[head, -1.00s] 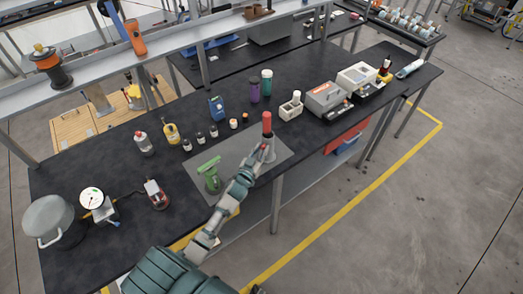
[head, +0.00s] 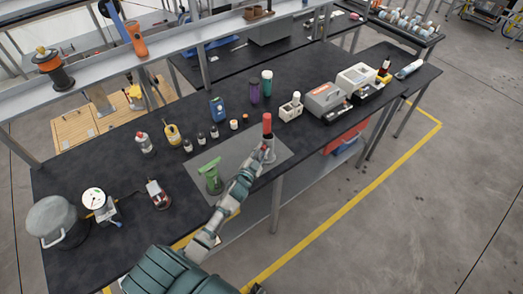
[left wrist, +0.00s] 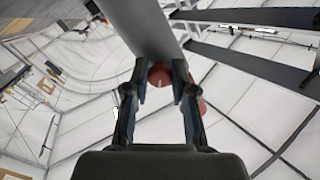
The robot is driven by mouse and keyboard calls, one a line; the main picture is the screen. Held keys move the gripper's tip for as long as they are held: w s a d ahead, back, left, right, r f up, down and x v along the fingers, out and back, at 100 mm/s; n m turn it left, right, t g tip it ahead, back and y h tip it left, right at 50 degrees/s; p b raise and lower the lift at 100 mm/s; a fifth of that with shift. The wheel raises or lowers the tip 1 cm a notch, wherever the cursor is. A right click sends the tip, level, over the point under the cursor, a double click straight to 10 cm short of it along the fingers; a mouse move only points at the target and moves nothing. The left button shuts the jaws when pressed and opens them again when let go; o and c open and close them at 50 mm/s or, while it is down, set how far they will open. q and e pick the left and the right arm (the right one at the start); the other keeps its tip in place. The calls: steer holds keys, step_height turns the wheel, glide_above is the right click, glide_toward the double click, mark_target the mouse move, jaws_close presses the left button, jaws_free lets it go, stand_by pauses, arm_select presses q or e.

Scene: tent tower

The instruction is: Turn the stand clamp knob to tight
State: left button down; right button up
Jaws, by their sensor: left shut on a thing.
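The stand is a short grey post with a red cylinder (head: 267,123) on top, at the right part of a grey mat (head: 232,167) on the black bench. In the left wrist view a grey post (left wrist: 138,25) rises at the top, with a round red knob (left wrist: 160,75) beside it. My left gripper (head: 264,150) reaches the near side of the stand. In the left wrist view its fingers (left wrist: 160,84) are shut on the red knob. A second red part (left wrist: 201,107) shows partly behind the right finger. The knob is hidden in the head view. My right gripper is not in view.
A green tool (head: 210,175) stands on the mat left of my arm. A grey toolbox (head: 325,97) is to the right. The bench's front edge lies under my arm.

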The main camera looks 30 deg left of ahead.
arm_select(q)
steer(key=m, duration=1.7)
steer(key=shift+s+d+f, duration=0.1)
steer(key=shift+s+f, duration=0.05)
steer(key=m+p, duration=0.1)
steer(key=m, duration=0.4)
steer(key=shift+m, duration=0.4)
steer(key=m, duration=0.3)
steer(key=shift+p, duration=0.4)
steer(key=shift+f+m+p, duration=0.1)
steer(key=shift+m+p, duration=0.35)
steer(key=shift+m, duration=1.35)
